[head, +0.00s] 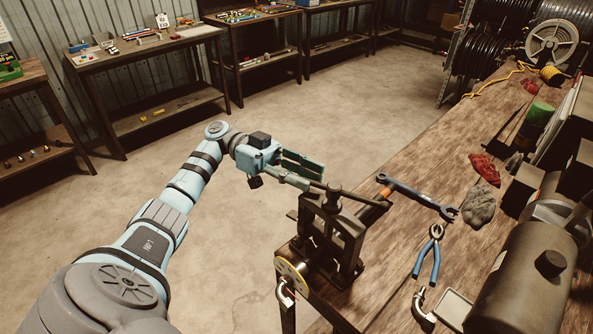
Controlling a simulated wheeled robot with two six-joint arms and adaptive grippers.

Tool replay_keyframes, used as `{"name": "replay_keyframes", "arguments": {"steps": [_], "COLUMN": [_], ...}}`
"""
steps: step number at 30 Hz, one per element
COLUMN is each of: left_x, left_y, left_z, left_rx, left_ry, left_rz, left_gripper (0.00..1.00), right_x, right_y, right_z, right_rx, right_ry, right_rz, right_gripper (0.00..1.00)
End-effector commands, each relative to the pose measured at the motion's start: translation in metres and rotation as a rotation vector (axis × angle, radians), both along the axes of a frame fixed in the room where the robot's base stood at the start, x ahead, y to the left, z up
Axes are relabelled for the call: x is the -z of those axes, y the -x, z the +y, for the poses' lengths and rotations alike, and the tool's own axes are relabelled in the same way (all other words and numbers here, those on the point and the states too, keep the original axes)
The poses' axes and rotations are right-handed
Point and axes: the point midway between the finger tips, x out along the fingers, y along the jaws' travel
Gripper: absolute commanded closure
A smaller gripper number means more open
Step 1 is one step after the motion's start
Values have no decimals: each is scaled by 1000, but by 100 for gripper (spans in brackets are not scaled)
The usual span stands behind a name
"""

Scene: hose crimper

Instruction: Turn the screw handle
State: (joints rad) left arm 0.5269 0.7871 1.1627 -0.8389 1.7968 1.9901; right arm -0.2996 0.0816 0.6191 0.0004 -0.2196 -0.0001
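The hose crimper (332,236), a dark metal frame, stands at the near left corner of the wooden workbench. Its screw handle (345,192) is a thin dark bar across the top of the screw, running from upper left to lower right. My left gripper (316,180) is at the left end of this bar. Its two pale teal fingers are spread with a gap between them, and the lower fingertip is close to the bar's end. I cannot tell whether they touch. An orange-brown cylindrical piece (373,212) shows just right of the crimper's top. My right gripper is not in view.
On the workbench (440,155) lie a wrench (415,196), blue-handled pliers (428,257), a red rag (484,169) and a grey rag (480,208). Open floor lies left of the bench, with tables along the wall.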

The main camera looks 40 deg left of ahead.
Motion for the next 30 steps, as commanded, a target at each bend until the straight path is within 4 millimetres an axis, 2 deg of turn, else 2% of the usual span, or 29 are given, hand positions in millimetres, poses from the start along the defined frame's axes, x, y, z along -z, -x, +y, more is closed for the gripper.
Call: {"name": "replay_keyframes", "arguments": {"steps": [1,3,6,20,21,26,29,30], "left_x": [-1,-2,-2,-2,-2,-29,-23,-21], "left_y": [0,2,4,4,4,4,-1,-8], "left_z": [14,30,43,47,47,47,46,46], "left_rx": [-10,-11,-8,-3,-3,-3,-27,-64], "left_ry": [-3,-1,-1,-2,-2,-1,18,42], "left_rz": [2,2,0,-1,-1,-2,-26,-60], "left_gripper": [71,71,71,71,72,97,100,100], "right_x": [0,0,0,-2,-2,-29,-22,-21], "right_y": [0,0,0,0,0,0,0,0], "right_z": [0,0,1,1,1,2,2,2], "right_rx": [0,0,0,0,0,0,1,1], "right_ry": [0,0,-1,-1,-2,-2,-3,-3], "right_rz": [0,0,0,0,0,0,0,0], "right_gripper": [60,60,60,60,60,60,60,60]}}
